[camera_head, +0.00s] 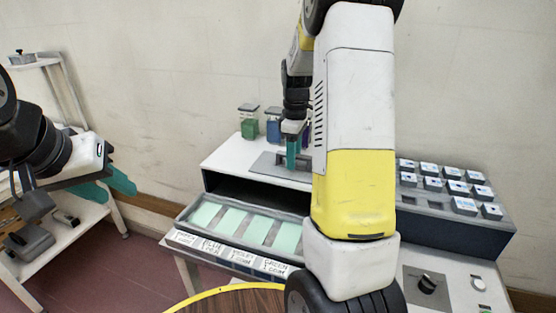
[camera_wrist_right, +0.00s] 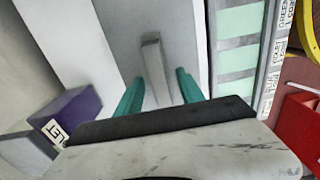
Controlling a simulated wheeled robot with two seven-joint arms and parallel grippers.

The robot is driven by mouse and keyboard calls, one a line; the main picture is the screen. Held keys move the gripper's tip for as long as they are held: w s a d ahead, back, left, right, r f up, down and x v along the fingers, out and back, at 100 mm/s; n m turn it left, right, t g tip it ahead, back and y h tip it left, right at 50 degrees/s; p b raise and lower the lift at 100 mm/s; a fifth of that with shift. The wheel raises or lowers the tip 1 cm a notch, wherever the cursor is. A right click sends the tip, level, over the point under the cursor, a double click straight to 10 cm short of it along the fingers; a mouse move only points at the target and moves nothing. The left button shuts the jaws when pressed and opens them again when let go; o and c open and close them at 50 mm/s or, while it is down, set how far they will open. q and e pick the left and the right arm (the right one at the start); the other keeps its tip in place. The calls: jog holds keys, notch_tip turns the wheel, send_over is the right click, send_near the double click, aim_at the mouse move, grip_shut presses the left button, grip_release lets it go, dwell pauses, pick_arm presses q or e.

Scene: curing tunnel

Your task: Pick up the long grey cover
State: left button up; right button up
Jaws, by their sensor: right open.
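The long grey cover (camera_head: 266,164) lies flat on the white top of the tunnel housing. In the right wrist view the cover (camera_wrist_right: 122,45) shows a raised bar handle (camera_wrist_right: 156,68) running along it. My right gripper (camera_head: 292,155) points down over the cover, partly hidden by my right arm. In its wrist view the right gripper (camera_wrist_right: 161,92) is open, with one teal finger on each side of the handle and nothing between them but the handle's near end. My left gripper (camera_head: 122,196) hangs at the left, away from the cover, its teal fingers apart and empty.
A green jar (camera_head: 248,127) and a blue jar (camera_head: 273,129) stand behind the cover; a purple block (camera_wrist_right: 72,115) is beside it. Pale green panels (camera_head: 232,221) sit in the labelled front tray. Small labelled blocks (camera_head: 457,188) stand right. A shelf (camera_head: 62,232) is at left.

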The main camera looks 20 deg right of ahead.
jog(key=shift+f, duration=0.1)
grip_shut()
dwell(0.4)
